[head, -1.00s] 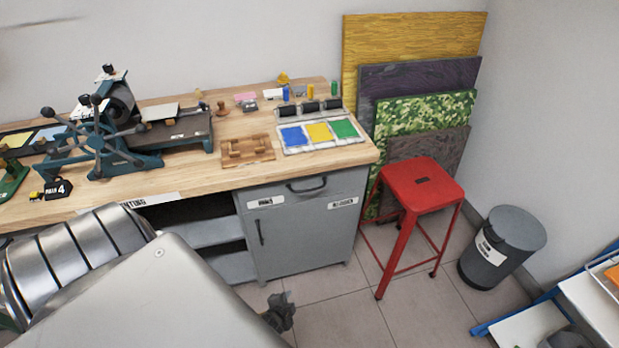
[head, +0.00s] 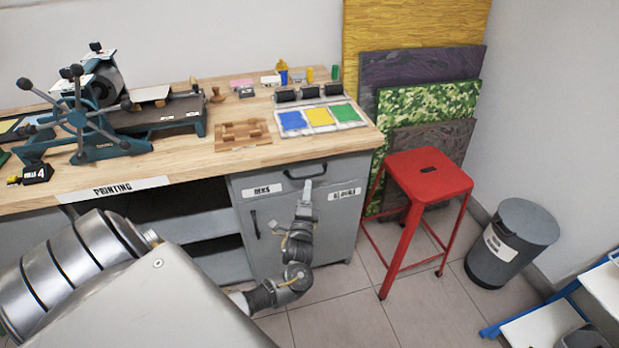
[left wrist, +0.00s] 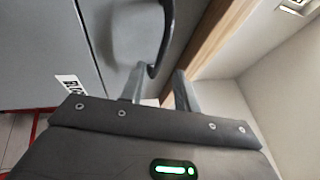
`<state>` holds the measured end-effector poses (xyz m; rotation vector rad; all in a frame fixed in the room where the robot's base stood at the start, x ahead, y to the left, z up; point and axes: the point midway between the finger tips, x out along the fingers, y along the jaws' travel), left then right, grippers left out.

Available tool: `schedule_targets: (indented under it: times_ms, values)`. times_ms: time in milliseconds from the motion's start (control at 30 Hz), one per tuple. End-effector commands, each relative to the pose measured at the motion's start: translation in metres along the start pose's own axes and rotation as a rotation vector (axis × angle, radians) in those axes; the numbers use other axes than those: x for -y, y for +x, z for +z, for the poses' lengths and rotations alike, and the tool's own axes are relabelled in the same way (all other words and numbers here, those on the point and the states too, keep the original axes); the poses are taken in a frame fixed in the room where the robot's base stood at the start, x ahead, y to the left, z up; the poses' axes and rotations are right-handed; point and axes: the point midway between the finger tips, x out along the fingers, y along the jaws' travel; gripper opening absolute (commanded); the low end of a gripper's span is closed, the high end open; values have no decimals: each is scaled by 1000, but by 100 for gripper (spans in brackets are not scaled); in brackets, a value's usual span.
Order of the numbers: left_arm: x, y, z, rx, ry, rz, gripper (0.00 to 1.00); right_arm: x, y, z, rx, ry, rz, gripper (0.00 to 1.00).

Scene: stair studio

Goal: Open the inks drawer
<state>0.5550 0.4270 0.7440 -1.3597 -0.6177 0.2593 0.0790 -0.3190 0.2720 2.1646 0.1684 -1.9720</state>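The inks drawer (head: 325,173) is the top front of the grey cabinet under the workbench, and it looks shut. It has a dark bar handle (head: 305,170) and a white INKS label (head: 262,190) near its left end. My left gripper (head: 306,188) is raised in front of the drawer, just below the handle. In the left wrist view the gripper's two fingers (left wrist: 158,88) are apart. The curved handle (left wrist: 166,38) reaches down towards the gap between them; I cannot tell whether they touch it. My right gripper is not in view.
A cabinet door (head: 262,250) with a vertical handle is below the drawer. Open shelves (head: 200,228) are to its left. A red stool (head: 428,175) stands close on the right, with a grey bin (head: 510,245) beyond. The wooden bench top (head: 190,160) overhangs the drawer.

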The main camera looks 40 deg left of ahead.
Motion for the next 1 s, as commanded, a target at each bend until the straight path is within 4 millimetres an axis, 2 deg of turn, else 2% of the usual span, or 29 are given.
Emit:
schedule_targets:
  times_ms: [100,300,467,700,733,967,1000]
  values:
    - [0,23,0,0,3,-3,31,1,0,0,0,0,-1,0]
    - [-1,47,0,-1,1,1,31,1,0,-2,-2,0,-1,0]
    - [-1,55,0,-1,1,1,31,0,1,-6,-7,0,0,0]
    - [-1,55,0,-1,0,1,31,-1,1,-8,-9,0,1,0]
    - [-1,55,0,-1,0,1,30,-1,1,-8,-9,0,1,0]
    - [-1,55,0,-1,0,2,0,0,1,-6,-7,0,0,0]
    - [-1,55,0,-1,0,2,0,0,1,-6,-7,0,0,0]
